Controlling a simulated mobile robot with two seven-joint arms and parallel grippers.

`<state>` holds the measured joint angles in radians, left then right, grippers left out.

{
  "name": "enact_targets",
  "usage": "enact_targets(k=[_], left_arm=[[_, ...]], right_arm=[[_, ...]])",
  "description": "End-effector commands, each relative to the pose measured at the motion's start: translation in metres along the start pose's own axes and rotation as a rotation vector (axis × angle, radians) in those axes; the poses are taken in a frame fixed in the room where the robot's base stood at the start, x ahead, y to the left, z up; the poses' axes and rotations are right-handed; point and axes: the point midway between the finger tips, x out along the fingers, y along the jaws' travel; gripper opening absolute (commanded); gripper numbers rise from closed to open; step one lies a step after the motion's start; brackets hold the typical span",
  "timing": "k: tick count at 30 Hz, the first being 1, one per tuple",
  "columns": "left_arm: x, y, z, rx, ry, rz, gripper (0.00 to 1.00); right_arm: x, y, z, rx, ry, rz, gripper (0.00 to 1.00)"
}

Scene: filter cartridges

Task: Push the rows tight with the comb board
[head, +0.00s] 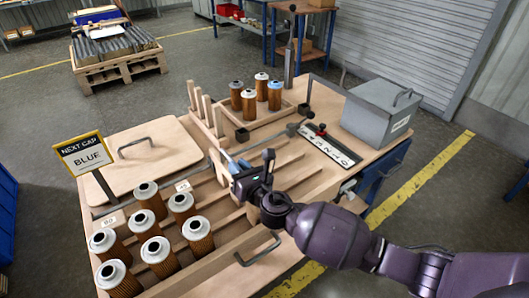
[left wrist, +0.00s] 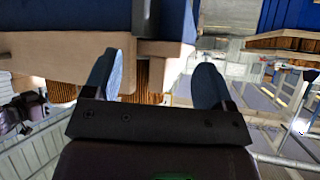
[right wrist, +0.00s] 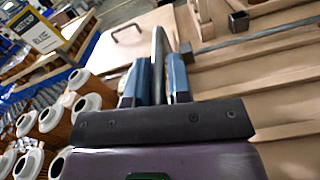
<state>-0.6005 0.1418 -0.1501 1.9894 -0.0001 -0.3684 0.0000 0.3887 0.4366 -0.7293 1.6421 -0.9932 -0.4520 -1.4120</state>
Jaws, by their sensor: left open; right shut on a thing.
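A wooden board with upright comb-like teeth (head: 205,112) stands at the tray's back edge. Several brown, white-topped filter cartridges (head: 152,250) stand upright in the lanes of the wooden tray (head: 258,240), front left; some show in the right wrist view (right wrist: 52,117). My right gripper (head: 243,178) is over the lanes, right of the cartridges. In the right wrist view its blue fingers (right wrist: 160,85) are shut on a grey bar (right wrist: 158,50); whether it belongs to the comb board I cannot tell. My left gripper (left wrist: 157,85) is open, seen only in its wrist view; brown ribbed shapes show beyond it.
Several more cartridges (head: 262,83), one blue-topped, stand in a back tray (head: 262,126). A sign (head: 84,153) reads "NEXT CAP BLUE". A wooden lid-like board (head: 155,150) with a handle lies left. A grey box (head: 380,112) and a marked strip (head: 330,146) are at the right.

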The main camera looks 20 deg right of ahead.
Motion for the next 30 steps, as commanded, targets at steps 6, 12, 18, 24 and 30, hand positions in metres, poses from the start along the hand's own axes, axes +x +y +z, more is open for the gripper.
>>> enact_targets(k=[6,12,18,24,30], left_arm=[[-0.008,-0.002,-0.005,-0.002,-0.001,-0.003,0.77],[-0.008,-0.002,-0.015,-0.001,0.013,-0.003,0.77],[-0.007,-0.002,-0.02,0.0,0.02,-0.002,0.77],[-0.006,-0.002,-0.022,0.0,0.023,-0.001,0.77],[-0.006,-0.002,-0.022,0.0,0.023,-0.001,0.77]], right_arm=[[0.0,0.057,-0.008,0.007,-0.002,0.002,0.0],[0.0,0.086,-0.015,0.006,-0.001,0.001,0.0],[0.0,0.096,-0.019,0.003,-0.001,-0.001,0.0],[0.0,0.096,-0.019,0.003,-0.001,-0.001,0.0],[0.0,0.096,-0.019,0.003,-0.001,-0.001,0.28]])
